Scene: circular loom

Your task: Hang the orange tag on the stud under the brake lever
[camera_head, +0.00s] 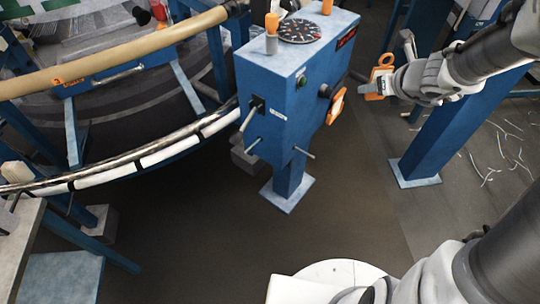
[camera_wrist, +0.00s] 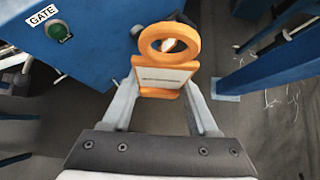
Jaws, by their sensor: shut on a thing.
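The orange tag (camera_wrist: 165,77) has a ring at its top and a pale printed face. My gripper (camera_wrist: 164,92) is shut on its lower body, with a finger on each side and the ring standing clear. In the head view, the tag (camera_head: 375,85) is held in the air, right of the blue control box (camera_head: 265,85) and apart from it. A lever (camera_head: 247,118) with a black mount and a small white label is on the box's front. A thin metal stud (camera_head: 253,146) sticks out below it. Another stud (camera_head: 304,153) is lower right. The lever's label is too small to read.
A second orange piece (camera_head: 336,106) is on the box's right side by a black knob. The wrist view shows a green button (camera_wrist: 57,31) labelled GATE. The loom's curved rail (camera_head: 150,155) is left. A blue post (camera_head: 425,150) is right. Open floor lies in front.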

